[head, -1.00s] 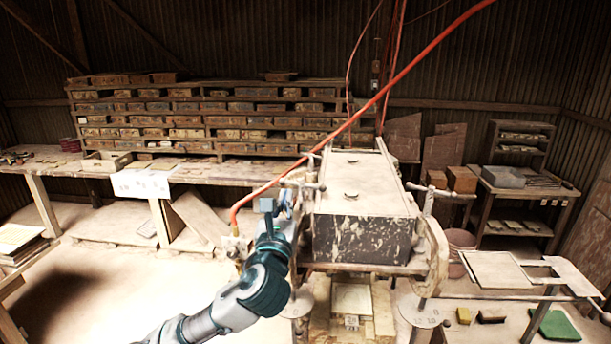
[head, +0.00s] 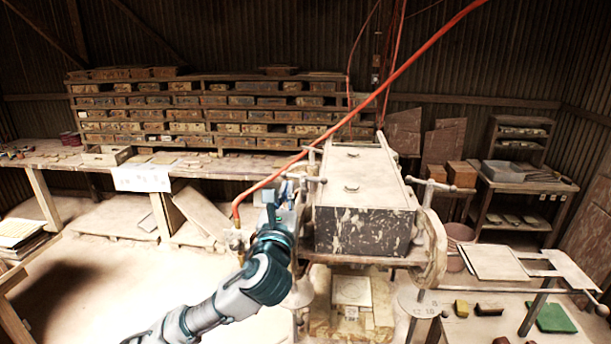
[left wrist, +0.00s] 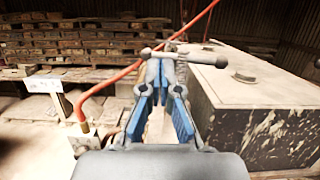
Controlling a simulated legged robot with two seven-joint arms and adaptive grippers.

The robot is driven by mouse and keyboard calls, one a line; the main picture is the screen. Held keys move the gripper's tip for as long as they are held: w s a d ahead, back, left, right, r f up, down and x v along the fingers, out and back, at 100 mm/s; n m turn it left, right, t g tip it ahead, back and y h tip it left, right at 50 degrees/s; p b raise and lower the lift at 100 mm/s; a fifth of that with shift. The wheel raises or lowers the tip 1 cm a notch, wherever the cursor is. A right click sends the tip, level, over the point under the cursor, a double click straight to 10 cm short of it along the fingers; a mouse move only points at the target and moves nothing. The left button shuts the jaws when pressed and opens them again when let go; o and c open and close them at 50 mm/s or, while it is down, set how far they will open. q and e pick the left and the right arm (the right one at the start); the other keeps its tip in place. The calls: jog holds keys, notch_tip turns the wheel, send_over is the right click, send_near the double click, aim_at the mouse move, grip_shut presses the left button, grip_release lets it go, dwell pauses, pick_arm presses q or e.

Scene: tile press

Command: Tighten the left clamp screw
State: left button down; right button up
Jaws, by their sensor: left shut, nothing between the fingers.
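The left clamp screw (head: 306,178) has a horizontal T-bar with rounded ends, at the left side of the dark press box (head: 362,230). In the left wrist view its bar (left wrist: 205,59) lies across the top of the fingers, at the tips. My left gripper (head: 279,196) points up just below and left of the T-bar in the head view. In the left wrist view the blue-padded fingers of the gripper (left wrist: 165,62) come together at their tips, shut with nothing between them. Whether the tips touch the bar I cannot tell. My right gripper is out of view.
A red hose (head: 347,122) runs down diagonally past the clamp to a fitting just left of my gripper. The right clamp screw (head: 430,185) stands across the box. A bench with a white sign (head: 141,180) is behind on the left. The floor at left is mostly clear.

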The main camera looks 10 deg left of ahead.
pick_arm(q)
jog(key=shift+w+a, duration=0.1)
jog(key=shift+a, duration=0.2)
jog(key=shift+d, duration=0.1)
